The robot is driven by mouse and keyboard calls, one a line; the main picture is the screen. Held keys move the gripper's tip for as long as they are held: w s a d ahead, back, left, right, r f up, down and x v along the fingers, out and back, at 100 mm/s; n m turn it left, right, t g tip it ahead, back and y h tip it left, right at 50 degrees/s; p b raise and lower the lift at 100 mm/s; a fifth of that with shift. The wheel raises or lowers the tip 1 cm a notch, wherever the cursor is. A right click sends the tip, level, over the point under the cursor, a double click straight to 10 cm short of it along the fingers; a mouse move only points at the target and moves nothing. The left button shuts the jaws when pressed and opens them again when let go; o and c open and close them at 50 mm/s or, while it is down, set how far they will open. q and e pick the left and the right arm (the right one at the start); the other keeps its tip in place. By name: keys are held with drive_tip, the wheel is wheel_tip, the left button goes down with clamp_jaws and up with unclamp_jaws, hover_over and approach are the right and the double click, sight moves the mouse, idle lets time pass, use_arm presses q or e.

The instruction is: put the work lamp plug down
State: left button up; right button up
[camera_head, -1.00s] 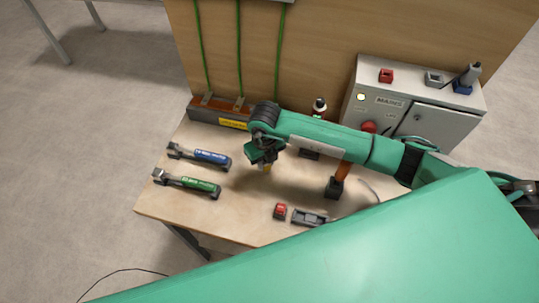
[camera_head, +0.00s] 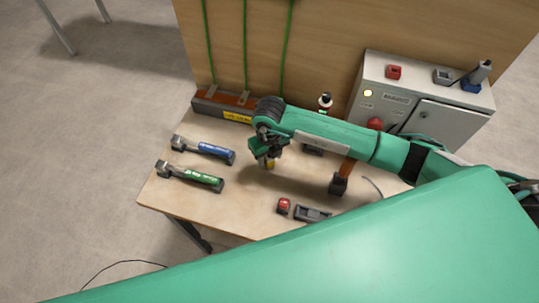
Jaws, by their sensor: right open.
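My right gripper (camera_head: 267,157) hangs over the middle of the wooden table, pointing down, and is open. A small yellow piece (camera_head: 268,164) shows right at its fingertips, close to the tabletop. It may be the work lamp plug, but it is too small and too covered by the gripper to be sure. I cannot tell whether it touches the fingers. My left gripper is not in view.
A blue-handled tool (camera_head: 205,150) and a green-handled tool (camera_head: 190,176) lie at the left. A small red block (camera_head: 284,206) and a grey holder (camera_head: 312,214) are near the front. A grey cabinet (camera_head: 445,121) stands back right. Bare tabletop (camera_head: 235,205) lies front left.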

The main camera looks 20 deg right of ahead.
wheel_tip(320, 180, up, 12)
drive_tip(key=p, duration=0.6)
drive_tip(key=shift+f, duration=0.2)
drive_tip(key=shift+r+p, duration=0.3)
drive_tip(key=shift+r, duration=0.05)
